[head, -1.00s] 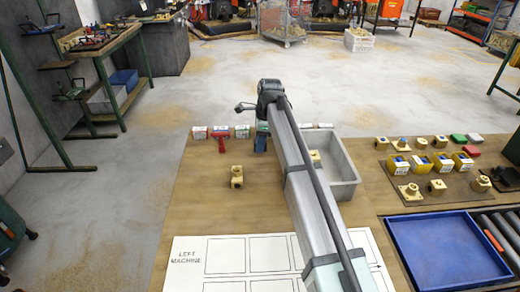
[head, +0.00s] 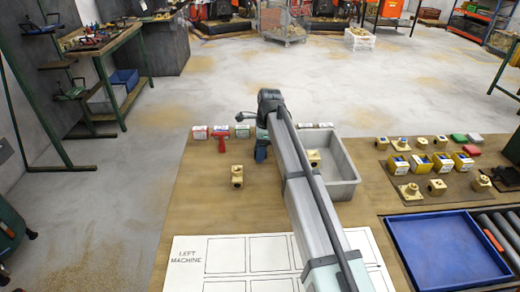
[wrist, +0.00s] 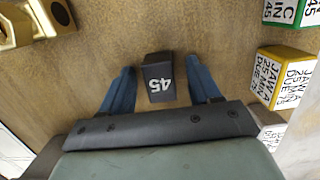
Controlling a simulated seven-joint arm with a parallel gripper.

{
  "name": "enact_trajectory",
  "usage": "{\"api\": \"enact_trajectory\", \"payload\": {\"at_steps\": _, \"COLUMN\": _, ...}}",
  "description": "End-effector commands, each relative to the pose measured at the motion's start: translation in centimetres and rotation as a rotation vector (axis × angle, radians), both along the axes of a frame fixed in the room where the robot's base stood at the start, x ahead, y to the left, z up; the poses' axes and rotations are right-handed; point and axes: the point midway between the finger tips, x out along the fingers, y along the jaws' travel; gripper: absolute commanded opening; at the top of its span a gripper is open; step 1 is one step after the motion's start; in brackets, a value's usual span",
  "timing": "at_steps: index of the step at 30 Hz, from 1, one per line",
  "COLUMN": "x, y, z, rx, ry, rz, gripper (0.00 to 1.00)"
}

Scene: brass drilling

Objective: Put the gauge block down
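The gauge block is a small black block marked 45 (wrist: 159,78). In the wrist view it sits between the two blue fingers of my gripper (wrist: 163,88), with a visible gap on each side. My gripper is open around the block, and the block appears to rest on the brown table top. In the head view my gripper (head: 261,151) is low over the table, left of the grey bin. I cannot make out the block in the head view.
A brass part (head: 237,176) is nearby on the left. The grey bin (head: 346,170) is right.

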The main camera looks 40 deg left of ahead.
Motion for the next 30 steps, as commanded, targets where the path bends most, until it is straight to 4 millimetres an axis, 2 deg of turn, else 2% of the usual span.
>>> {"api": "enact_trajectory", "payload": {"at_steps": 7, "x": 0.0, "y": 0.0, "z": 0.1, "rx": 0.0, "ry": 0.0, "rz": 0.0, "gripper": 0.62}}
{"api": "enact_trajectory", "payload": {"at_steps": 11, "x": 0.1, "y": 0.0, "z": 1.0, "rx": 0.001, "ry": -0.001, "rz": 0.0, "gripper": 0.62}}
{"api": "enact_trajectory", "payload": {"at_steps": 24, "x": 1.0, "y": -0.8, "z": 8.7, "rx": 0.001, "ry": -0.001, "rz": 0.0, "gripper": 0.62}}
{"api": "enact_trajectory", "payload": {"at_steps": 30, "x": 1.2, "y": -1.1, "z": 11.1, "rx": 0.001, "ry": -0.001, "rz": 0.0, "gripper": 0.62}}
